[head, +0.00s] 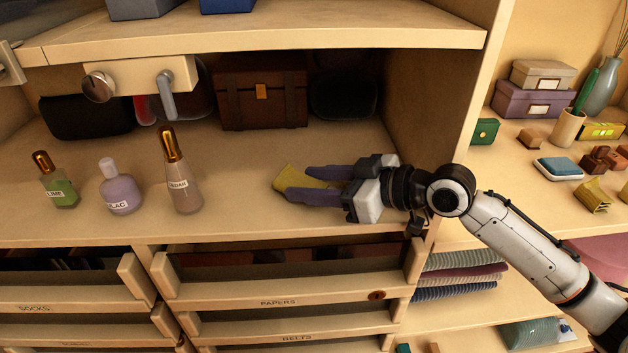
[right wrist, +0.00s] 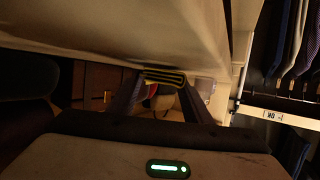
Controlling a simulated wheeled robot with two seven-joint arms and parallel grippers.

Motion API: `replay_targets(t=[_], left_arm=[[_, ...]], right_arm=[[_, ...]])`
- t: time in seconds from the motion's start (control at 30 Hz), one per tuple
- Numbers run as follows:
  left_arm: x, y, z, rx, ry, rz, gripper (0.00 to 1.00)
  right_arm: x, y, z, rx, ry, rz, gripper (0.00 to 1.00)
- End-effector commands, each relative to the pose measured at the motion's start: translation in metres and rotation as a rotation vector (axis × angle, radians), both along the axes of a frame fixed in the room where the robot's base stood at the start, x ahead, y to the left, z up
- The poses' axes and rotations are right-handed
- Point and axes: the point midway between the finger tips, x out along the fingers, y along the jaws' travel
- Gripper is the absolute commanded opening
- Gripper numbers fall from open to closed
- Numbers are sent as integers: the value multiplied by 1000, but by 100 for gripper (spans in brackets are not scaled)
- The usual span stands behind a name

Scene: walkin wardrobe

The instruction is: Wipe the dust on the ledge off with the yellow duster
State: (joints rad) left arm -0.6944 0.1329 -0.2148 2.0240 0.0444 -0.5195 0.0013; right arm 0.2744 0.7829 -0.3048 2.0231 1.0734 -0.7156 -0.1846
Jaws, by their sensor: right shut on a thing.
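The yellow duster (head: 298,179) is between the fingers of my right gripper (head: 310,183), low over the right part of the ledge (head: 240,215). My right gripper is shut on the duster, and its fingers point left. In the right wrist view the duster (right wrist: 164,77) shows as a dark and yellow edge between the fingertips. I cannot tell whether the duster touches the ledge. No dust is clearly visible on the ledge. My left gripper is not in view.
A brown chest (head: 261,93) and dark bags stand behind. Open drawers (head: 280,275) jut out below.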

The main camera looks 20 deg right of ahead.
Motion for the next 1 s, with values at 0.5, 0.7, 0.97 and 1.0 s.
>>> replay_targets(t=[0.5,0.7,0.97,1.0], left_arm=[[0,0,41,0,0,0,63],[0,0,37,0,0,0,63],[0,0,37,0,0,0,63],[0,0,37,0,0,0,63]], right_arm=[[0,0,45,0,-3,2,20],[0,0,58,1,-3,2,20],[0,0,61,2,0,1,20],[0,0,61,2,0,1,20]])
